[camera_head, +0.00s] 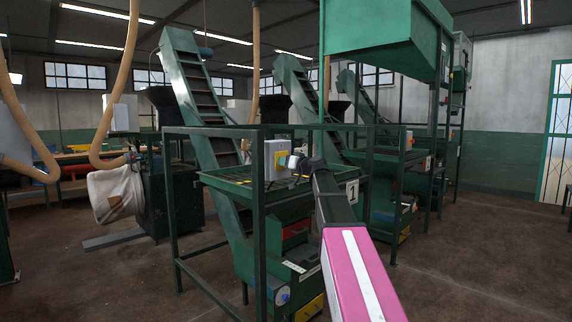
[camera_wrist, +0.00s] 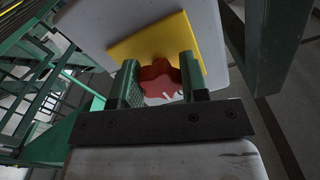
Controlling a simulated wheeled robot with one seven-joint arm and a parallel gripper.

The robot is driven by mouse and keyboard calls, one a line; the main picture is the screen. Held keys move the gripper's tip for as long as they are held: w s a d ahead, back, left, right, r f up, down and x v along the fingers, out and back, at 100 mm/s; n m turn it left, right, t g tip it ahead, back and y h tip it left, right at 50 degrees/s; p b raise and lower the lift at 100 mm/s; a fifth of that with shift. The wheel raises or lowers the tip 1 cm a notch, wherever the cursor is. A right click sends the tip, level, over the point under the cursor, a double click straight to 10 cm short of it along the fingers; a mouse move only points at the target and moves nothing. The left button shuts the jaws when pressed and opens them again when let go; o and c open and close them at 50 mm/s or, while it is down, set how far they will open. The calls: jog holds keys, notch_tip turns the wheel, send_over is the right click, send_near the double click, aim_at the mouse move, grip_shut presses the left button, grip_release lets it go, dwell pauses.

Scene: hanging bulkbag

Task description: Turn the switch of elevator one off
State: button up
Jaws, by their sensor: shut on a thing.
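The switch is a red knob (camera_wrist: 160,80) on a yellow plate (camera_wrist: 150,40) fixed to a grey box (camera_wrist: 95,22), in the wrist view. In the head view my gripper (camera_head: 297,163) reaches the box front, and the knob itself is hidden there.
Green rails (camera_head: 260,215) of the frame stand around the box. A dark green post (camera_wrist: 280,40) is close on the right in the wrist view. Bare floor (camera_head: 460,255) lies to the right. A white bulk bag (camera_head: 115,192) hangs at the left.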

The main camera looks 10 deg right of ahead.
jog(key=o, duration=0.9)
jog(key=v, duration=1.1)
jog(key=s+a+f+m+g+h, duration=0.1)
jog(key=s+a+f+g, duration=0.15)
jog(key=f, duration=0.85)
jog(key=s+a+f+g+h, duration=0.2)
jog(key=s+f+g, duration=0.1)
jog(key=f, duration=0.8)
jog(key=s+a+f+m+g+h, duration=0.1)
jog(key=s+a+f+g, duration=0.15)
jog(key=f, duration=0.85)
jog(key=s+f+g+h, duration=0.2)
jog(key=s+f, duration=0.4)
jog(key=f, duration=0.1)
jog(key=s+f+m+g+h, duration=0.1)
jog(key=s+f+g+h, duration=0.1)
jog(key=s+f, duration=0.5)
jog(key=s+f+g+h, duration=0.2)
jog(key=s+f, duration=0.5)
jog(key=f, duration=0.1)
jog(key=shift+s+d+f+m+g+h, duration=0.25)
jog(key=shift+d+f+m+g+h, duration=0.05)
jog(key=shift+d+f+m, duration=0.1)
